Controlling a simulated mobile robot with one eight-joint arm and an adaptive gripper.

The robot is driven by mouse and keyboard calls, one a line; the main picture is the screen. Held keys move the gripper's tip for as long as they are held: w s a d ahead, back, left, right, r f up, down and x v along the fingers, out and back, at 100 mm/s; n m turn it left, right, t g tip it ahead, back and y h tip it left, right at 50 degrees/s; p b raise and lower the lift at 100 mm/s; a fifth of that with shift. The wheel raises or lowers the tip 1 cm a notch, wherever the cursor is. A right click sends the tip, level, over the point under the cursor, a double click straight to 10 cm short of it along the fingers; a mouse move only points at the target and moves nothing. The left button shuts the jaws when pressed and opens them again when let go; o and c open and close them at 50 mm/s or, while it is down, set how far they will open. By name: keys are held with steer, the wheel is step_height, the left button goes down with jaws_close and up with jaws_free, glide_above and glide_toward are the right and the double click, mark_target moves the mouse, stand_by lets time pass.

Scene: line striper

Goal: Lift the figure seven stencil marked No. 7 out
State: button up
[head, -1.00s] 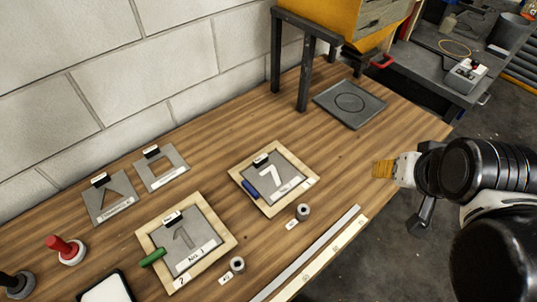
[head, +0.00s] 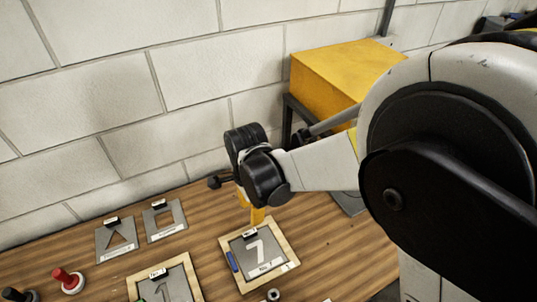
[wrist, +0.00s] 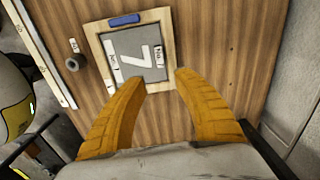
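The figure seven stencil (head: 262,258) is a grey plate with a white 7, lying flat inside a light wooden frame (head: 286,244). It also shows in the wrist view (wrist: 130,46). A small black tab with a white label (head: 249,233) stands at its far edge. My gripper (head: 258,218) points down above the far side of the frame. In the wrist view my gripper (wrist: 160,82) has its two orange fingers spread, with the tabbed side of the stencil between the tips in the picture. Nothing is held. The exact height above the stencil cannot be told.
A blue piece (head: 232,260) lies on the frame's left side. The figure one stencil (head: 172,292) lies in its frame to the left. Two grey plates with cut-outs (head: 115,240) (head: 164,220) lie near the wall. A round knob-like piece (head: 273,295) sits in front.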

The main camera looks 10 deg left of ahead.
mark_target(250, 232)
steer(key=shift+s+a+f+b, duration=0.15)
steer(key=shift+a+f+b, duration=0.1)
steer(key=shift+f, duration=0.2)
steer(key=shift+s+a+f+b, duration=0.1)
steer(key=shift+s+a+f, duration=0.1)
steer(key=shift+f, duration=0.25)
step_height(250, 232, down, 9)
steer(key=b, duration=0.6)
steer(key=shift+w+b, duration=0.1)
steer(key=shift+b, duration=0.3)
jaws_close()
